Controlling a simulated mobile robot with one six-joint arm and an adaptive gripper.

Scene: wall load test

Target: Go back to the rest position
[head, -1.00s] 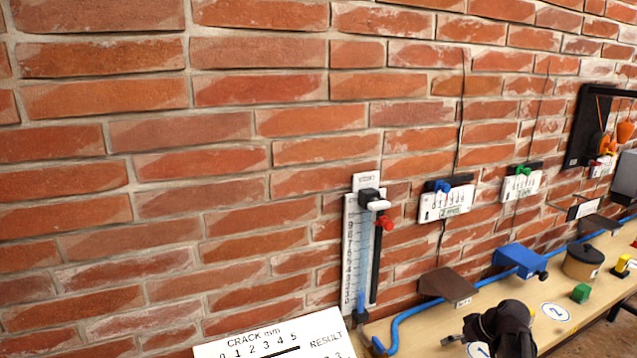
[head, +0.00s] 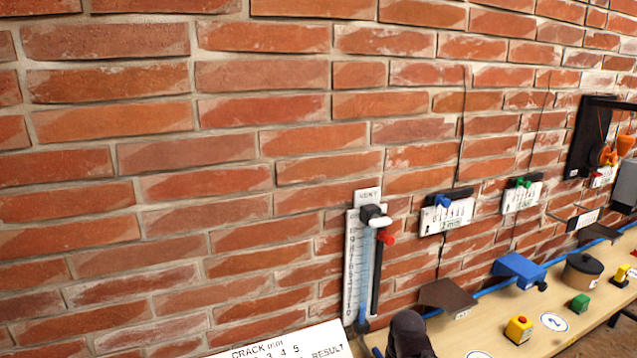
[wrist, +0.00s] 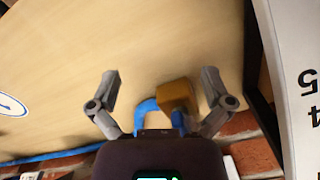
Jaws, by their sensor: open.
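My gripper (wrist: 160,85) shows in the wrist view with its two grey fingers spread apart and nothing between their tips. In the head view only a dark part of my arm (head: 410,335) shows at the bottom edge, in front of the bench (head: 480,325). The fingers are hidden there.
A scale with a tube (head: 362,265) is on the brick wall. A white crack card (head: 285,342) is at lower left.

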